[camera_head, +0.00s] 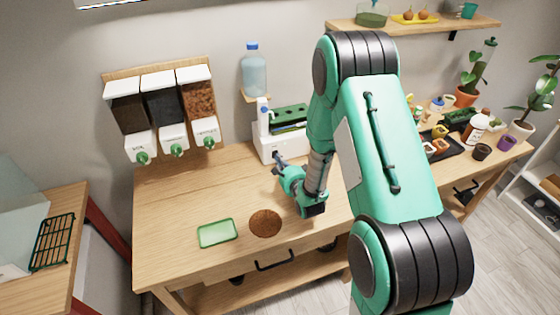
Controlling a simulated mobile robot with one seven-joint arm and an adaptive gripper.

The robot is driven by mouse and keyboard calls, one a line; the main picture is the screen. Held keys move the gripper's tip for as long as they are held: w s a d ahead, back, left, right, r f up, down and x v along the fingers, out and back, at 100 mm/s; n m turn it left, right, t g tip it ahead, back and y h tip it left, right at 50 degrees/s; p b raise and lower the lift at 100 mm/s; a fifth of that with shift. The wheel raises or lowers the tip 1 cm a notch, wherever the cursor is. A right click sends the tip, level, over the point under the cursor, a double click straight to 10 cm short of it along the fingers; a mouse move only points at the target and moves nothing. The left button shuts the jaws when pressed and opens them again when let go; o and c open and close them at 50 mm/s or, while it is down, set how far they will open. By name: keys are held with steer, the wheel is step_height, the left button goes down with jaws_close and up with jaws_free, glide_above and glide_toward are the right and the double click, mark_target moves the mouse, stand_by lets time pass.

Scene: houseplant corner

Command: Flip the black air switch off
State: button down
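A white box-shaped unit (266,147) with a green top and a small upright part at its left stands at the back of the wooden table. I cannot make out a black air switch for certain. It may be on this unit's front, where my gripper covers part of the view. My gripper (279,161) is just in front of the unit's lower front face, its dark fingers pointing toward it. Whether the fingers touch the unit, and whether they are open or shut, is too small to tell.
A green tray (216,233) and a round brown mat (265,223) lie on the table front. Three dispensers (161,105) hang on the wall at left. A water bottle (253,72) is above the unit. Pots and a dark tray (437,148) crowd the right side. The left tabletop is clear.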

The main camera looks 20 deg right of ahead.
steer(key=shift+w, duration=0.1)
steer(key=shift+w+r, duration=0.35)
steer(key=shift+f, duration=0.15)
steer(key=shift+s, duration=0.25)
steer(key=shift+s, duration=0.95)
steer(key=s+r+p, duration=0.1)
steer(key=s+r, duration=0.3)
steer(key=s, duration=0.6)
steer(key=shift+s+r+p, duration=0.35)
steer(key=shift+s+p, duration=0.05)
steer(key=shift+w+r, duration=0.1)
